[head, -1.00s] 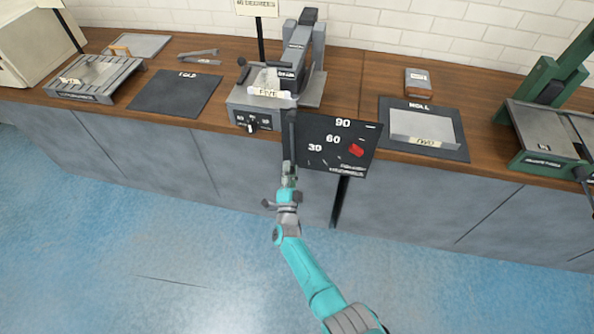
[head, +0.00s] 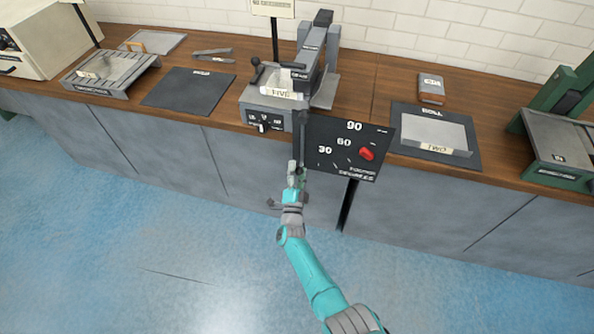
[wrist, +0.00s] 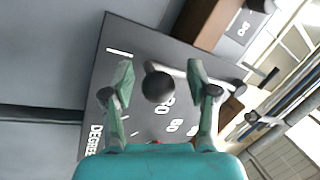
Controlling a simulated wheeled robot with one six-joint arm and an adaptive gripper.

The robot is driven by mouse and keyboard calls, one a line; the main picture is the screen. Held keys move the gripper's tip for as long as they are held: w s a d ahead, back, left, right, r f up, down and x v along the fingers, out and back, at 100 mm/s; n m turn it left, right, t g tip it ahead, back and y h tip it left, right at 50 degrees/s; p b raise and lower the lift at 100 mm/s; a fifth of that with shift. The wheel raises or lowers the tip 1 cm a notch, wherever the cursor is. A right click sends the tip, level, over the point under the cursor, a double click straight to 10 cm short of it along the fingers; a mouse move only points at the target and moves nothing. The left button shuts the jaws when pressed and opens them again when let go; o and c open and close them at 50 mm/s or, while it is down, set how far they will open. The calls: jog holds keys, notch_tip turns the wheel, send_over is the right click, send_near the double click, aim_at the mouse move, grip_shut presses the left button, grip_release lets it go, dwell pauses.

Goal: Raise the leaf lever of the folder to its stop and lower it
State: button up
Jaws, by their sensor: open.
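The folder (head: 270,112) is a grey bench machine labelled FIVE. A black degree panel (head: 336,161) marked 30, 60 and 90 with a red pointer (head: 366,154) stands at its front right. In the wrist view, a dark ball knob (wrist: 158,87) on a light rod, apparently the leaf lever's end, shows in front of the panel. My gripper (head: 297,166) is below the folder's front, left of the panel. In the wrist view my gripper (wrist: 160,72) is open, with one finger on each side of the knob. I cannot tell whether either finger touches it. In the head view the knob is hidden.
The wooden bench (head: 365,87) also holds a dark mat (head: 189,90) at left, a ROLL mat (head: 412,110) with a metal sheet, and a green machine (head: 553,145) at right. The blue floor in front is clear.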

jog(key=v, duration=1.2)
dwell(0.3)
jog(key=s+d+n+g+y, duration=0.1)
jog(key=s+d+n, duration=0.3)
jog(key=s, duration=0.5)
jog(key=s+d+r+n+y, duration=0.1)
jog(key=s+d+y, duration=0.1)
jog(key=s+d, duration=0.5)
jog(key=s+d+n+g+y, duration=0.1)
jog(key=s+d+n, duration=0.2)
jog(key=s, duration=0.8)
jog(key=s+d+r+n+g, duration=0.1)
jog(key=s+r+n+g, duration=0.1)
jog(key=s+r, duration=0.8)
jog(key=s+d+r+n+g, duration=0.2)
jog(key=s+r+n, duration=0.1)
jog(key=s+r, duration=0.7)
jog(key=shift+s+r+n+h, duration=0.2)
jog(key=shift+r+n+h, duration=0.1)
jog(key=shift+r+n, duration=0.15)
